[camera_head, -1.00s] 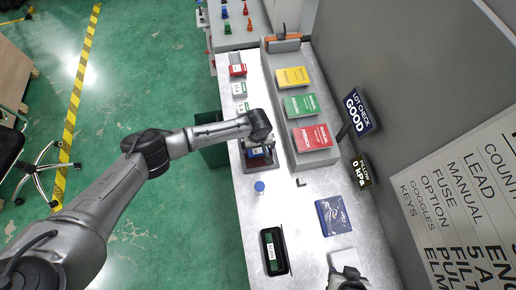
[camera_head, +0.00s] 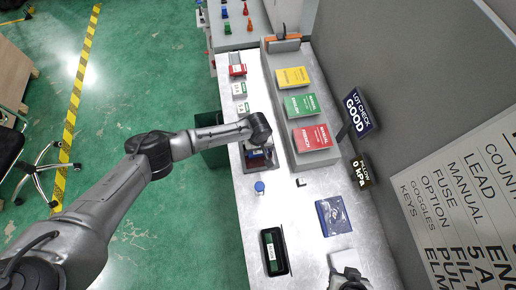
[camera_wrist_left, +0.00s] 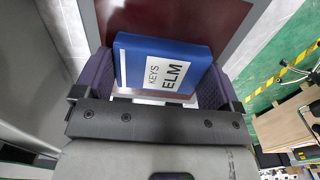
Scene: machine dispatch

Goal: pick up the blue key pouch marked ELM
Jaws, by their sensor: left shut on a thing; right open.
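The blue key pouch (camera_wrist_left: 150,55) carries a white label reading KEYS ELM in the left wrist view. It sits between the two fingers of my left gripper (camera_wrist_left: 155,80), which is shut on it. In the head view my left gripper (camera_head: 260,157) is over the left edge of the metal bench, and the arm hides most of the pouch. A dark red surface shows behind the pouch in the wrist view; I cannot tell whether they touch. My right gripper (camera_head: 348,275) is partly in view at the bottom edge, open.
Yellow (camera_head: 293,77), green (camera_head: 301,104) and red (camera_head: 312,137) manuals lie on a raised shelf. A blue-capped bottle (camera_head: 259,187), a black tray (camera_head: 274,251) and a blue packet (camera_head: 333,216) are on the bench (camera_head: 300,240). A sign board (camera_head: 460,200) stands at right.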

